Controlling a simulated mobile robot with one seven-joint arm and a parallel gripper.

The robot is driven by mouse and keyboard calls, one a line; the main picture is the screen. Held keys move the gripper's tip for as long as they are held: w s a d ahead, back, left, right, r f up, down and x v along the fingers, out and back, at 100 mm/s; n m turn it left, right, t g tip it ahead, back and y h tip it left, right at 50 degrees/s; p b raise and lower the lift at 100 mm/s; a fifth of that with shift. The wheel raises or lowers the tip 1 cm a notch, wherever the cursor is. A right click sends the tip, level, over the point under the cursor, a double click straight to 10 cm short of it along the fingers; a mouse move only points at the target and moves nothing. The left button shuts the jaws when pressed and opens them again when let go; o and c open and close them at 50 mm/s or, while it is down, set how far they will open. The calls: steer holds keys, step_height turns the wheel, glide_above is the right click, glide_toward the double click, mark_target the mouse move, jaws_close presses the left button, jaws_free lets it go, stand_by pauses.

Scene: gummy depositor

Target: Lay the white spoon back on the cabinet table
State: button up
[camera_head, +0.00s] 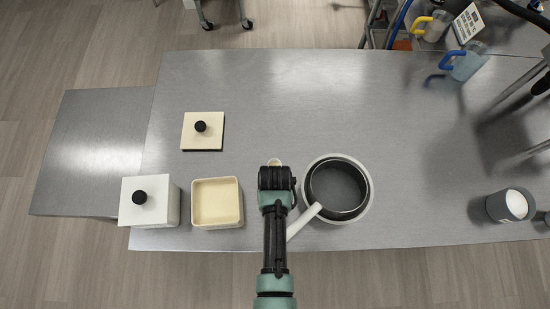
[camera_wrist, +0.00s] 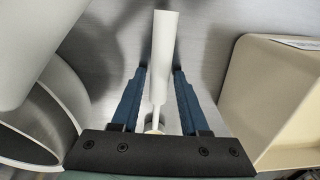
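The white spoon shows in the wrist view (camera_wrist: 162,55), its wide handle running away between my fingers and its narrow neck and round end near the gripper body. In the wrist view, my gripper (camera_wrist: 160,75) has a finger on each side of the handle, with a thin gap visible on both sides. The spoon appears to lie at the surface of the metal cabinet table (camera_head: 270,100), though its exact height is unclear.
A dark pot (camera_head: 337,188) with a white handle stands close right of my gripper. An open cream box (camera_head: 217,203) is close left, then a white lidded box (camera_head: 150,203). A loose cream lid (camera_head: 203,143) lies behind. The table's back middle is clear.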

steer(key=shift+o, duration=0.7)
steer(key=shift+r, duration=0.1)
